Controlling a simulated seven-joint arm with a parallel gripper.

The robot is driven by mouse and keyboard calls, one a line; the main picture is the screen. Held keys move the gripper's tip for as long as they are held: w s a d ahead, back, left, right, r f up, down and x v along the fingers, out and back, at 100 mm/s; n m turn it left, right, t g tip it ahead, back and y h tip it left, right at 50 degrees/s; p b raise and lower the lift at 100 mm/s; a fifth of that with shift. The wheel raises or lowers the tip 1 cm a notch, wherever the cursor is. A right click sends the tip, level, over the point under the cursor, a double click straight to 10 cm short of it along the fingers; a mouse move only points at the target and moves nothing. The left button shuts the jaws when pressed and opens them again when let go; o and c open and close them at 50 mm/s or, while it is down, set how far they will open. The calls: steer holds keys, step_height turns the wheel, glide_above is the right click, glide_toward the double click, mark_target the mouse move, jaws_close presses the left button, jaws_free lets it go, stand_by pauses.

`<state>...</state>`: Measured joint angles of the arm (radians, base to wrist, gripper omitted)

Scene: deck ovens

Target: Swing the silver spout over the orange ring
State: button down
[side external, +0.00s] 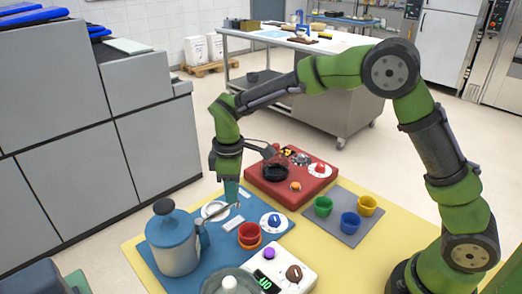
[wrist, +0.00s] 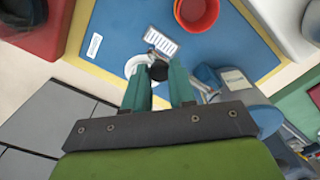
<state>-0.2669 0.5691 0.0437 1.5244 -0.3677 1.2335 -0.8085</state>
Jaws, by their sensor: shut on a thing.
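The silver spout (side external: 219,215) reaches from the grey dispenser with a blue lid (side external: 176,243) across the blue mat, in the side view. My gripper (side external: 231,201) points down at the spout's outer part. In the wrist view, my gripper (wrist: 158,74) is shut on a dark round knob (wrist: 158,71), which seems to belong to the spout. A white ring (side external: 209,216) lies on the mat by the gripper. The orange ring (side external: 250,245) shows under a red bowl (side external: 249,232), right of the spout. The fingers hide part of the spout.
A white scale (side external: 284,272) stands in front of the red bowl. A red panel (side external: 291,184) lies behind. Several coloured cups stand on a grey mat (side external: 345,235) at right.

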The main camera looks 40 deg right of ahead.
steer(key=shift+s, duration=0.1)
stand_by(0.3)
steer(key=s+a+m, duration=0.2)
steer(key=s+m, duration=0.4)
steer(key=m, duration=0.1)
steer(key=shift+m, duration=0.3)
steer(key=shift+a+r, duration=0.1)
steer(key=shift+a, duration=0.05)
stand_by(0.4)
steer(key=c, duration=0.9)
jaws_free()
steer(key=shift+c, duration=0.2)
step_height(320, 180, up, 17)
